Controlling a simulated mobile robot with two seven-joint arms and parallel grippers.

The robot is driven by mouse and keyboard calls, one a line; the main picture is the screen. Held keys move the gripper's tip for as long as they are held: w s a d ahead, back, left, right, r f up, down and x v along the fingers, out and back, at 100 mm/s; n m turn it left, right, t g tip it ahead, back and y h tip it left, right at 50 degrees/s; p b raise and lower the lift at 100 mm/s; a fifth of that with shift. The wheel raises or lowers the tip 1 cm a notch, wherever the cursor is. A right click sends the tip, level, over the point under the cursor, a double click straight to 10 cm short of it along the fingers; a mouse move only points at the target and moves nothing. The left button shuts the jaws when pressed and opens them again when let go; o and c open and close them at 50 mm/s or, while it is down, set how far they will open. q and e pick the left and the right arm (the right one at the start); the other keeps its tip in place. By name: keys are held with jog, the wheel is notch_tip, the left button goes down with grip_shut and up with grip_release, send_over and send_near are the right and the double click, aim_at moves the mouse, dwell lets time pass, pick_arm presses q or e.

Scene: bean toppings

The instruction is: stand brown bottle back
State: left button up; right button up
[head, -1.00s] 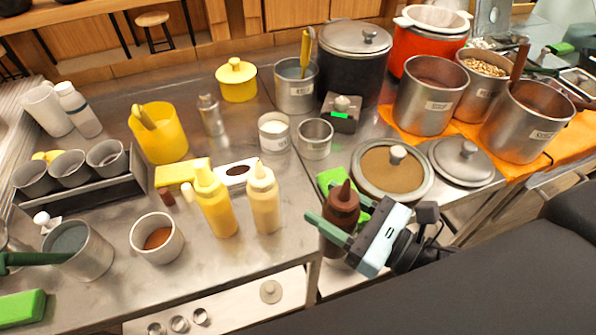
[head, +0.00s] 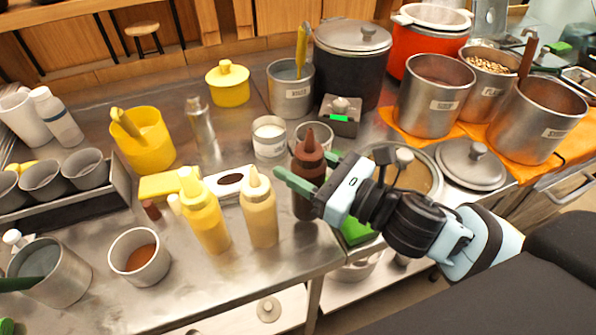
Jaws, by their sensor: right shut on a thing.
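The brown bottle (head: 307,160) is upright in the head view, to the right of the pale yellow bottle (head: 259,212) and the yellow bottle (head: 205,218). My right gripper (head: 302,182) is shut on the brown bottle, its green fingers around the bottle's body. The bottle's base is close to the steel counter near its front edge; I cannot tell if it touches. My left gripper is not in view; only a green piece shows at the left edge.
A steel cup (head: 314,136) stands just behind the brown bottle. A green sponge (head: 357,231) lies at right, partly hidden by my arm. The counter (head: 300,252) is clear in front of the bottles.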

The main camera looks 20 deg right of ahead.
jog(key=shift+w, duration=0.5)
notch_tip(320, 180, down, 4)
jog(key=shift+w+a+r+b, duration=0.1)
jog(key=shift+w+b, duration=0.05)
jog(key=shift+b, duration=0.2)
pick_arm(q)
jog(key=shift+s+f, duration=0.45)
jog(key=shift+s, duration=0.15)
pick_arm(e)
jog(key=shift+r, duration=0.1)
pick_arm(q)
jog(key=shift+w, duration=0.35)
pick_arm(e)
jog(key=o, duration=0.6)
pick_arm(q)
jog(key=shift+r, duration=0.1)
